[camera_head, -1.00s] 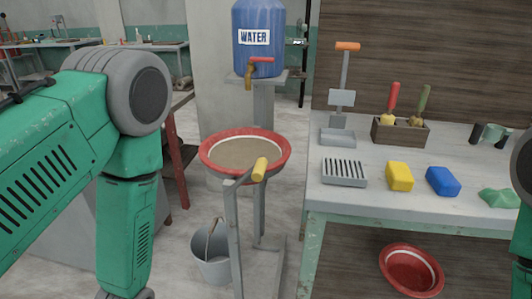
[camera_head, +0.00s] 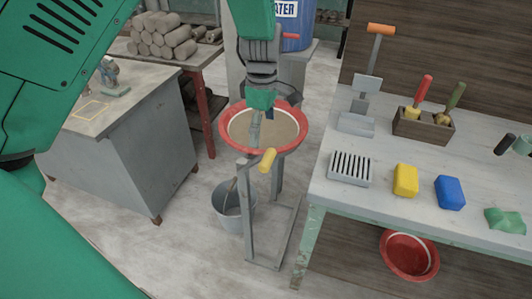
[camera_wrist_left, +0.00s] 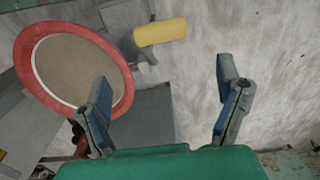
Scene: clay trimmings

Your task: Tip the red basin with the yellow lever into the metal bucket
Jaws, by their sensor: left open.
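The red basin (camera_head: 293,140) sits level on a grey metal stand and holds a flat grey-brown fill. The yellow lever (camera_head: 267,160) sticks out at the basin's front rim. The metal bucket (camera_head: 236,222) stands on the floor to the lower left of the stand. My left gripper (camera_head: 263,120) shows in front of the basin, its fingers partly hard to make out. In the left wrist view my left gripper (camera_wrist_left: 163,72) is open and empty, with the yellow lever (camera_wrist_left: 160,32) beyond the gap and the red basin (camera_wrist_left: 118,65) to the left. My right gripper is out of view.
A workbench (camera_head: 330,190) on the right holds a grey grate (camera_head: 350,168), a yellow block (camera_head: 405,180) and a blue block (camera_head: 450,192). A second red basin (camera_head: 409,256) is beneath it. A blue water barrel (camera_head: 298,35) stands behind. A grey cabinet (camera_head: 150,155) is left.

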